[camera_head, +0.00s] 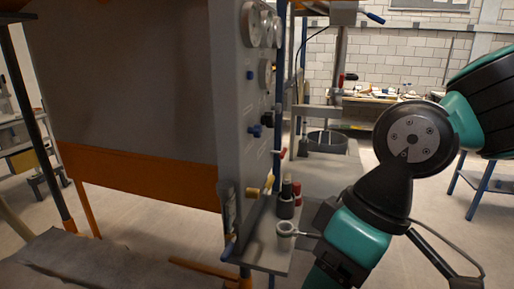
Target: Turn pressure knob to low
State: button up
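A grey control panel (234,100) stands upright in the middle and is seen nearly edge-on. Several round gauges (250,24) are at its top. Blue knobs stick out from its face: one near mid-height (254,131) and a smaller one higher up (250,75). I cannot tell which is the pressure knob, and no label is readable at this angle. My black and teal arm fills the right side, its lower links bending down in front of the shelf at the panel's foot. I cannot make out my gripper's fingers.
A yellow-ended handle (253,192) and a red one (282,153) stick out low on the panel. A narrow shelf (262,257) below holds dark and red bottles (286,200). A cluttered workbench (375,97) stands behind.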

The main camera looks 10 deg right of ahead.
aim_at(257, 131)
jog(key=u, duration=0.3)
jog(key=k, duration=0.4)
jog(key=z, duration=0.55)
jog(key=i, duration=0.85)
jog(key=z, duration=0.6)
